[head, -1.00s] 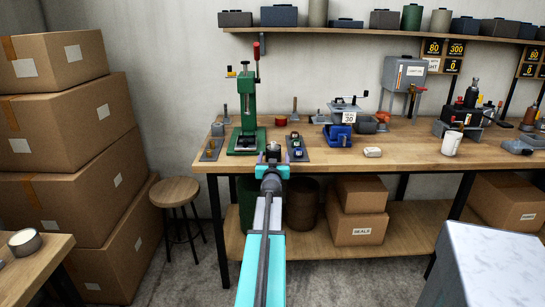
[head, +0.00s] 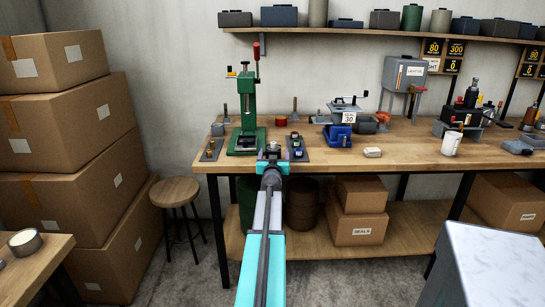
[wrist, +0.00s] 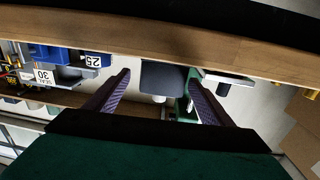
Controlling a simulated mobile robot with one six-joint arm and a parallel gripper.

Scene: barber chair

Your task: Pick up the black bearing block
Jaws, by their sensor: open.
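A dark grey-black block (wrist: 165,76), which looks like the bearing block, shows between the fingers in the wrist view, with a pale round peg beside it. In the head view a small dark block with a light top (head: 273,149) shows at the tip of my gripper (head: 272,160), near the bench's front edge. My gripper (wrist: 155,95) is open, with one purple finger on each side of the block. I cannot tell whether either finger touches it. The arm hides the lower part of the block in the head view.
A green press (head: 247,120) stands just left of my gripper on the wooden bench (head: 400,155). A dark tray (head: 297,150) with several small parts lies close on the right. A blue fixture (head: 338,133) stands farther right.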

